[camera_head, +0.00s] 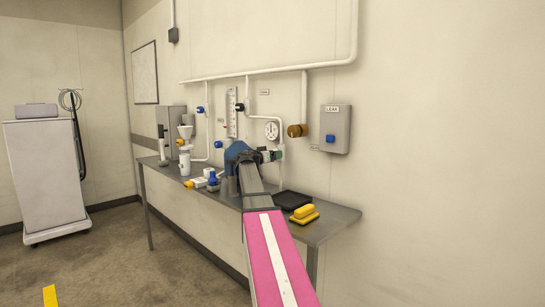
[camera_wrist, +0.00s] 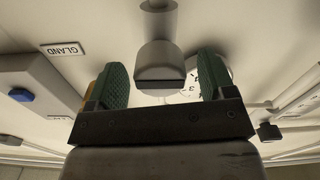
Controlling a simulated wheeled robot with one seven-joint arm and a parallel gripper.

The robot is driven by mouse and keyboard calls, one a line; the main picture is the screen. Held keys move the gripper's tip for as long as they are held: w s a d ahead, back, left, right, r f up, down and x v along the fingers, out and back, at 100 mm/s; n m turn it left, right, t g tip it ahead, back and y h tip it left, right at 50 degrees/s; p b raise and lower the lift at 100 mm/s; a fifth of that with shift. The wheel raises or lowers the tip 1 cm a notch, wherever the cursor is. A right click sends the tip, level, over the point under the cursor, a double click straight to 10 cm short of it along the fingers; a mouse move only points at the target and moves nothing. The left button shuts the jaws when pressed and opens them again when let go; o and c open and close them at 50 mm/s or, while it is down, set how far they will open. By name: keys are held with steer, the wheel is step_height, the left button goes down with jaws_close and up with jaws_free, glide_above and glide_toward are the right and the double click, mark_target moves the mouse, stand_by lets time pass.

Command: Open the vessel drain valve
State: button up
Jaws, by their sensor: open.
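My gripper (camera_head: 272,155) is at the wall pipework above the bench, below the round gauge (camera_head: 271,130). In the wrist view its two green-padded fingers (camera_wrist: 160,82) are apart. A grey block-shaped fitting (camera_wrist: 160,63) on a round stem shows between them, with visible gaps to both pads; nothing is gripped. I cannot tell which part is the vessel drain valve, as no drain label is readable. Other wall fittings are a brown round knob (camera_head: 297,130), a black knob (camera_head: 239,106) and blue knobs (camera_head: 200,109). My forearm hides part of the pipework.
A grey LEAK box (camera_head: 336,128) is right of the gripper; a GLAND label (camera_wrist: 62,48) shows in the wrist view. A white cabinet (camera_head: 45,175) stands far left.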

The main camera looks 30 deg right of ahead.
steer(key=c, duration=0.9)
steer(key=shift+n, duration=0.3)
steer(key=n, duration=1.3)
steer(key=shift+n, duration=2.1)
